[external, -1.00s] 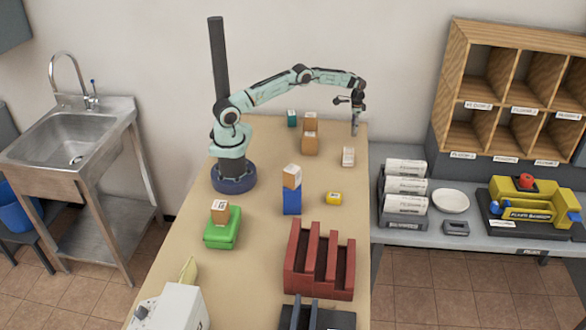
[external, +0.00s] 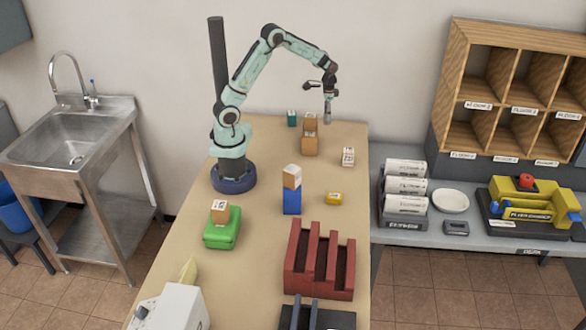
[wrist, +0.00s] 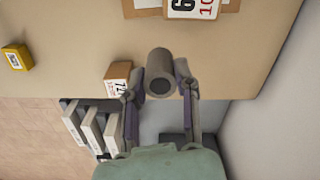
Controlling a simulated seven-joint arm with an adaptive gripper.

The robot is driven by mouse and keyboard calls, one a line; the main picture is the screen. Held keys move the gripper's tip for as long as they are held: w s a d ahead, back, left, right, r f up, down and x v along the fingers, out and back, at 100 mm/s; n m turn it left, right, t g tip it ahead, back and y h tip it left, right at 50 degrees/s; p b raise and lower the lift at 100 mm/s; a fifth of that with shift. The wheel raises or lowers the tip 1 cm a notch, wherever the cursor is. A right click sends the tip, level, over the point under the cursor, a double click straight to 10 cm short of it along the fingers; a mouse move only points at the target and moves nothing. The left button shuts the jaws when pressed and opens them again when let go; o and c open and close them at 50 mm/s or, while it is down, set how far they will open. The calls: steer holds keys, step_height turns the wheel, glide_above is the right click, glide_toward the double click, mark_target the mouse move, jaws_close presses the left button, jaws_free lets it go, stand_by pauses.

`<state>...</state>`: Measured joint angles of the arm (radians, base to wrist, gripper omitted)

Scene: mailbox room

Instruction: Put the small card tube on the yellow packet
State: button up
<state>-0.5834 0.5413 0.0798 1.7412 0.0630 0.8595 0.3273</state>
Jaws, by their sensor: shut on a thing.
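The small card tube (wrist: 160,72) is grey. My gripper (wrist: 158,88) is shut on it in the wrist view. In the external view my gripper (external: 328,92) holds the tube (external: 327,110) pointing down, near the far end of the table. The yellow packet (external: 333,198) lies on the table nearer the camera, right of the blue block, with nothing on it. It also shows at the left edge of the wrist view (wrist: 17,57). The tube is well apart from the packet.
A small labelled box (external: 348,156) stands between the tube and the packet. A blue block (external: 292,200) with a carton on top is left of the packet. Stacked brown cartons (external: 310,145) stand left of my gripper. A red rack (external: 320,260) is nearer the camera.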

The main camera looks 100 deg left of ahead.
steer(key=shift+f+m, duration=0.15)
steer(key=shift+m, duration=0.55)
steer(key=s+d+r+m, duration=0.1)
steer(key=s+d+m, duration=0.3)
steer(key=d, duration=0.5)
steer(key=s+d+r+m, duration=0.1)
steer(key=s+d+m, duration=0.1)
steer(key=d+m, duration=0.5)
steer(key=s+d+r+m, duration=0.1)
steer(key=s+d+m, duration=0.15)
steer(key=d, duration=0.85)
glide_above(335, 195)
steer(key=shift+m, duration=0.45)
steer(key=f, duration=0.6)
steer(key=s+f, duration=0.1)
steer(key=f, duration=0.2)
steer(key=shift+w+f, duration=0.25)
steer(key=shift+f, duration=0.05)
steer(key=shift+w+f, duration=0.15)
steer(key=shift+f, duration=1.5)
